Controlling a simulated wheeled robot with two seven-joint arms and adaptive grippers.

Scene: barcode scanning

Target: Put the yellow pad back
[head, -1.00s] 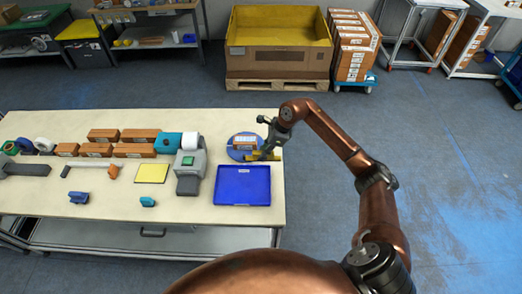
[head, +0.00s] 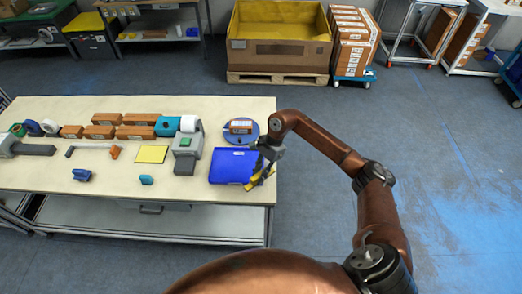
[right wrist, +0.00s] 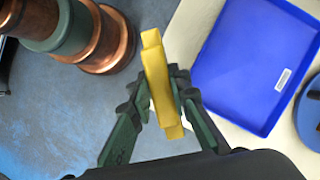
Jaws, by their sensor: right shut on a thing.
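My right gripper (head: 262,176) is shut on a yellow bar-shaped object (head: 254,182), which is tilted over the right edge of the blue tray (head: 228,168). In the right wrist view the yellow object (right wrist: 160,85) stands between the two fingers (right wrist: 163,100), with floor and the table edge below it. A flat yellow square pad (head: 152,154) lies on the table, left of the grey scanner device (head: 188,155). The gripper is well to the right of this pad. My left gripper is out of view.
Brown boxes (head: 101,132) and tape rolls line the table's back left. Small blue items (head: 82,175) lie at the front.

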